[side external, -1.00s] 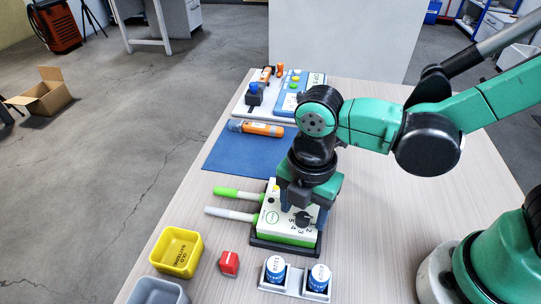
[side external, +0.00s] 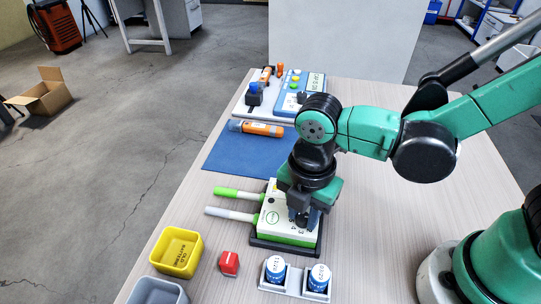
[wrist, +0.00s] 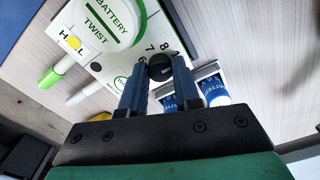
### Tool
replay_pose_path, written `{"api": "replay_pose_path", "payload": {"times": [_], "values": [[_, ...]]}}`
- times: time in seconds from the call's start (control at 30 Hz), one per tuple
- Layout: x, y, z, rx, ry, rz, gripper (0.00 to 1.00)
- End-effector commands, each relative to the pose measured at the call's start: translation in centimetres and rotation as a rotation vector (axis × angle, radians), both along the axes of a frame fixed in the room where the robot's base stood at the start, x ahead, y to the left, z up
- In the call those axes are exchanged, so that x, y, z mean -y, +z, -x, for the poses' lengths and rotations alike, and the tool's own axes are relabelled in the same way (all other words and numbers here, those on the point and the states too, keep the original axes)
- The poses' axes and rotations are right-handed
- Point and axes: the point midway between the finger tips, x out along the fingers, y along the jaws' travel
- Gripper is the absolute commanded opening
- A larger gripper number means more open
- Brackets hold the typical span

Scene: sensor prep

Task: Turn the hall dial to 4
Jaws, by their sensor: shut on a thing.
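The black dial (wrist: 160,72) is on the white and green unit (side external: 271,217), near the printed numbers 6, 7 and 8 in the wrist view. My gripper (side external: 304,219) is down over the unit and hides the dial in the side view. In the wrist view, the two blue-grey fingers of my gripper (wrist: 160,64) are shut on the dial from either side. A dark mark or line shows on the dial's top, but I cannot tell which number it points to.
Two blue-labelled batteries stand in a holder (side external: 296,292) close in front of the unit. A red block (side external: 229,263) and yellow bin (side external: 176,267) are at front left. A blue mat (side external: 226,158) with an orange tool (side external: 262,129) lies behind. The right tabletop is clear.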

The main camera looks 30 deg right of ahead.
Motion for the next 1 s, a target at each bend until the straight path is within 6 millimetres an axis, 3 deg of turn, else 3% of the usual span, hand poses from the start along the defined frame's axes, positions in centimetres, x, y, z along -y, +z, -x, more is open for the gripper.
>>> {"api": "replay_pose_path", "payload": {"times": [0.37, 1.0], "values": [[-0.03, -0.03, -0.04, 0.000, -0.220, -0.001, 0.00], [-0.04, -0.03, -0.08, 0.001, -0.827, -0.003, 0.00]]}}
